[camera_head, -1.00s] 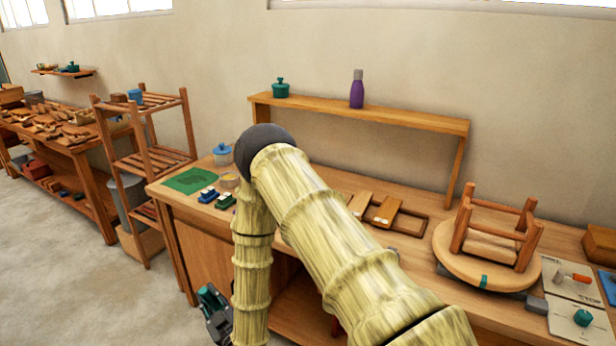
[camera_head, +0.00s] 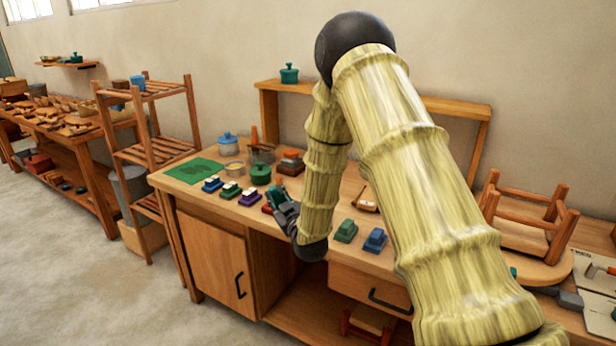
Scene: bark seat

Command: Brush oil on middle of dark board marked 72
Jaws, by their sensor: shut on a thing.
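My gripper (camera_head: 283,212) is over the front of the workbench, among the row of small coloured blocks. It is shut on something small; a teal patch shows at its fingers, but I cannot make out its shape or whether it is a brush. A red-orange block (camera_head: 267,208) is right beside the fingers; I cannot tell if they touch. No dark board marked 72 can be made out. A small wooden board (camera_head: 366,203) is partly hidden behind my arm. A jar (camera_head: 262,153) with an orange handle upright in it stands at the back.
The workbench holds a green mat (camera_head: 195,170), a blue-lidded pot (camera_head: 228,143), a green pot (camera_head: 260,173) and several coloured blocks, among them a green one (camera_head: 346,231) and a blue one (camera_head: 375,241). An upturned stool (camera_head: 530,225) stands at the right. A shelf (camera_head: 440,104) crosses the back.

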